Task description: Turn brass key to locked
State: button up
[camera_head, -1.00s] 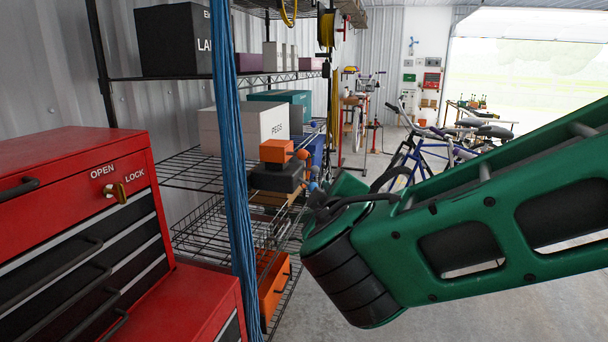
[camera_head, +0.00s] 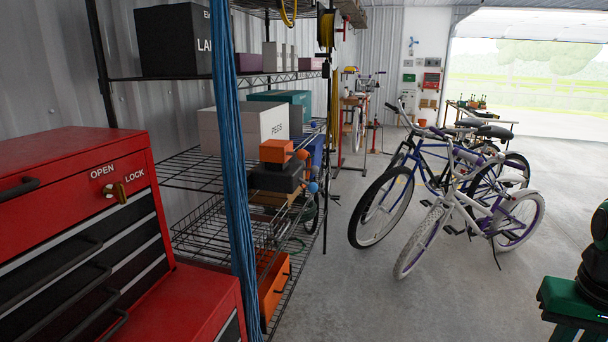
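Nothing touches the key. Part of my green arm shows at the lower right edge, far from the chest. My gripper is not in view.
A bundle of blue cable (camera_head: 232,170) hangs just right of the chest, in front of a wire shelf (camera_head: 190,170) with boxes. An orange toolbox (camera_head: 273,290) is low on the shelf. Bicycles (camera_head: 470,205) stand at the right. The concrete floor in the middle is clear.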

aim_at(117, 190)
jog(key=u, duration=1.9)
